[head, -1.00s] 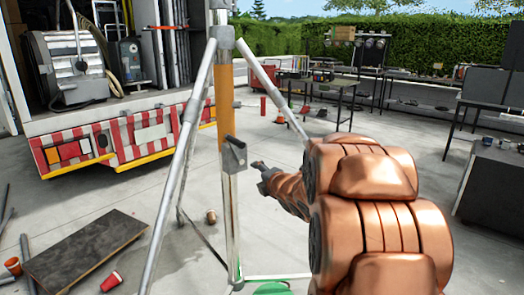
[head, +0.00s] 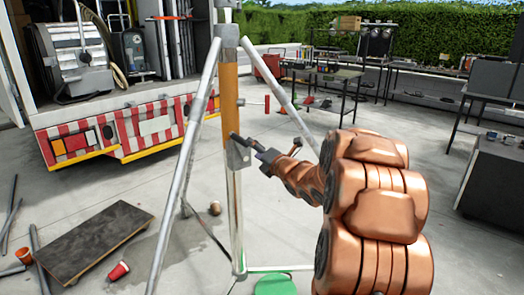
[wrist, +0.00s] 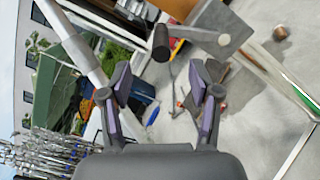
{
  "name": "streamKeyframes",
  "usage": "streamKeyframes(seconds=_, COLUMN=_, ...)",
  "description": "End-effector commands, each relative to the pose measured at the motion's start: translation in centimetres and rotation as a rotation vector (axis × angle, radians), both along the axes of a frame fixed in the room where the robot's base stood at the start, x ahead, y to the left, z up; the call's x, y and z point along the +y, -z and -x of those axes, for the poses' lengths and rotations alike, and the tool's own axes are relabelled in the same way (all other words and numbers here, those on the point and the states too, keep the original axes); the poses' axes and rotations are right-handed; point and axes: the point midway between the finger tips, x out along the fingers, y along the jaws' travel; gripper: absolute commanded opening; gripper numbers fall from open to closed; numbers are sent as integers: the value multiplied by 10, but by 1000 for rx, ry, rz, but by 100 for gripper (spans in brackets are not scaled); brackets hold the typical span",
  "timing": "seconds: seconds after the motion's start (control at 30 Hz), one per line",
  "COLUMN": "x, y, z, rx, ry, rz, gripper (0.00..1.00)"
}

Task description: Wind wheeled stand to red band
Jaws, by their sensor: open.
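The wheeled stand has silver legs and an upright column (head: 230,90) with an orange-brown upper stretch above bare metal. A grey bracket (head: 238,155) sits on the column, and a dark crank grip (head: 236,139) shows there. In the wrist view the black grip (wrist: 161,43) sticks out on a thin arm from the bracket (wrist: 224,40). My gripper (head: 262,149) is close to the right of the bracket. In the wrist view its fingers (wrist: 160,79) are spread and empty, with the grip ahead of them, not clearly between them. I cannot make out a red band on the column.
A red cylinder (head: 267,104) shows right of the column; whether it belongs to the stand is unclear. The truck (head: 130,128) stands behind, tables (head: 325,75) at right.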

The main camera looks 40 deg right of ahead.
Motion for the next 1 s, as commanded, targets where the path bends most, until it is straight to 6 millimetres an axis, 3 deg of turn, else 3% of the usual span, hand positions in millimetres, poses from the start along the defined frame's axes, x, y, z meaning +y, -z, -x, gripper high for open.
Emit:
streamKeyframes(seconds=0.6, x=1, y=4, z=-73, rx=3, ry=-1, rz=1, gripper=62)
streamKeyframes(seconds=1.0, x=0, y=1, z=-88, rx=3, ry=1, rz=-1, gripper=62)
